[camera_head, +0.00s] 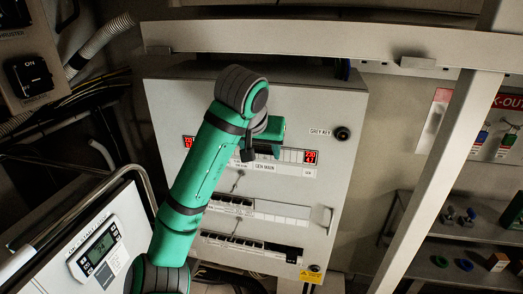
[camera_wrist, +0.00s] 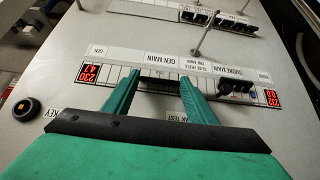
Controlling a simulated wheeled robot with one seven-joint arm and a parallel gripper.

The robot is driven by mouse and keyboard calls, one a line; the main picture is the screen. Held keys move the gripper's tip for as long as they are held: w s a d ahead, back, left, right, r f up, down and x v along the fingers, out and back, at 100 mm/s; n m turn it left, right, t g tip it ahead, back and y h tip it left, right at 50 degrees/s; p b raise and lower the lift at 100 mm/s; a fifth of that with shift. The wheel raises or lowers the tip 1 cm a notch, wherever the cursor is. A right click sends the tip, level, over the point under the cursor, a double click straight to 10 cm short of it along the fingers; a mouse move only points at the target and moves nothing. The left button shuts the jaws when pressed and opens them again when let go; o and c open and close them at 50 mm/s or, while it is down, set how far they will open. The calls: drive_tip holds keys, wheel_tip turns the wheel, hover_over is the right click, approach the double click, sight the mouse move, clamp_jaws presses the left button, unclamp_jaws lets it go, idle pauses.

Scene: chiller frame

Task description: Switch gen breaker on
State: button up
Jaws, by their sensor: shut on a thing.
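The GEN MAIN label (camera_wrist: 160,60) shows upside down in the wrist view, on the upper breaker row of the grey panel. Just below it is the dark gen breaker (camera_wrist: 160,83), partly framed by my fingers. My gripper (camera_wrist: 158,77) has its two green fingers at the row, one on each side of the dark breaker, and is shut on it. Whether the breaker lever is up or down cannot be told. In the head view my gripper (camera_head: 262,146) is at the panel's upper row, and the arm hides part of that row.
Red displays (camera_head: 311,157) flank the row. Another group of dark breakers (camera_wrist: 236,87) sits beside it, with a thin rod handle (camera_wrist: 202,45) near. A key switch (camera_head: 342,133) projects at the right. A pale beam (camera_head: 440,170) crosses in front on the right.

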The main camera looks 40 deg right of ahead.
drive_tip(key=o, duration=1.1)
drive_tip(key=shift+c, duration=0.2)
drive_tip(key=shift+r, duration=0.1)
drive_tip(key=v, duration=1)
drive_tip(key=shift+a+r, duration=0.15)
drive_tip(key=shift+r, duration=0.1)
